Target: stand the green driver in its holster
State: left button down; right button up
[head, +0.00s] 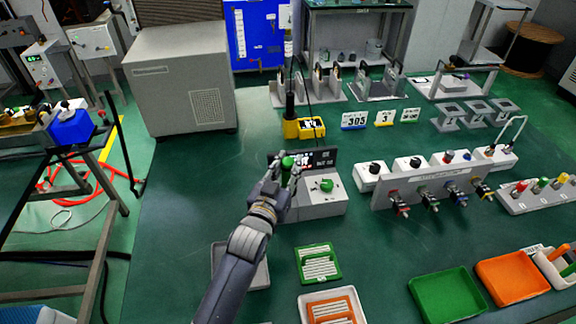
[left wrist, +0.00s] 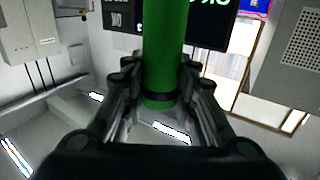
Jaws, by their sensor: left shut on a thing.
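My left gripper (head: 287,165) is shut on a green cylindrical handle, the green driver (head: 288,161), left of a grey box with a black display. In the left wrist view the green driver (left wrist: 164,50) stands between the fingers (left wrist: 160,95), with a dark band near its lower end. Its tip is hidden. At the right edge a white holder (head: 548,268) has orange and green parts at it. I cannot tell for sure whether it is the holster. My right gripper does not show.
The grey box (head: 310,207) has a green knob (head: 326,185). A yellow-based upright tool (head: 290,128) stands behind the gripper. A row of white units with clamps (head: 430,190) stands right. Green (head: 447,296) and orange (head: 512,278) trays lie at front right.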

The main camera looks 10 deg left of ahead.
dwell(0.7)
pick_arm(q)
jog(key=c, duration=1.2)
grip_release()
jog(key=shift+f, duration=0.1)
jog(key=shift+s+f, duration=0.1)
jog(key=shift+f, duration=0.1)
jog(key=s+a, duration=0.1)
jog(key=s, duration=1)
jog(key=shift+s+a+r, duration=0.2)
jog(key=shift+s+a, duration=0.05)
jog(key=shift+s, duration=0.15)
